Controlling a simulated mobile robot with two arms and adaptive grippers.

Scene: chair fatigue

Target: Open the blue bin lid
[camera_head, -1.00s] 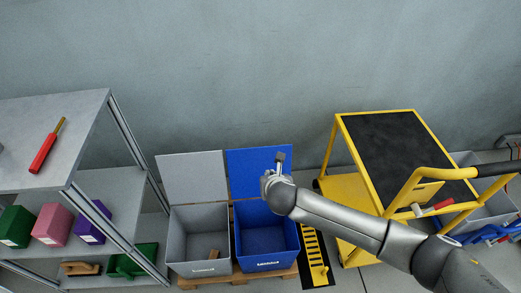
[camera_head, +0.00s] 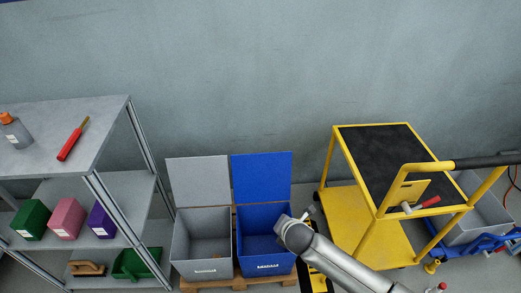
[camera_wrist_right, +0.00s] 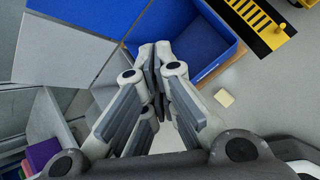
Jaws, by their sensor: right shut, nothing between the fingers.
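The blue bin (camera_head: 265,240) stands on a wooden pallet beside a grey bin, and its blue lid (camera_head: 261,178) is raised, standing open behind it toward the wall. The bin's inside shows. My right gripper (camera_head: 312,210) is over the bin's right side, apart from the lid. In the right wrist view its fingers (camera_wrist_right: 156,62) are shut and empty, in front of the blue bin (camera_wrist_right: 202,45), with the blue lid (camera_wrist_right: 85,22) at the upper left. My left gripper is not in view.
The grey bin (camera_head: 203,240) has its grey lid (camera_head: 198,181) raised too. A grey shelf (camera_head: 60,135) with several coloured boxes stands left. A yellow cart (camera_head: 388,165) stands close to the right of my arm. A yellow-black striped plate (camera_wrist_right: 250,20) lies beside the blue bin.

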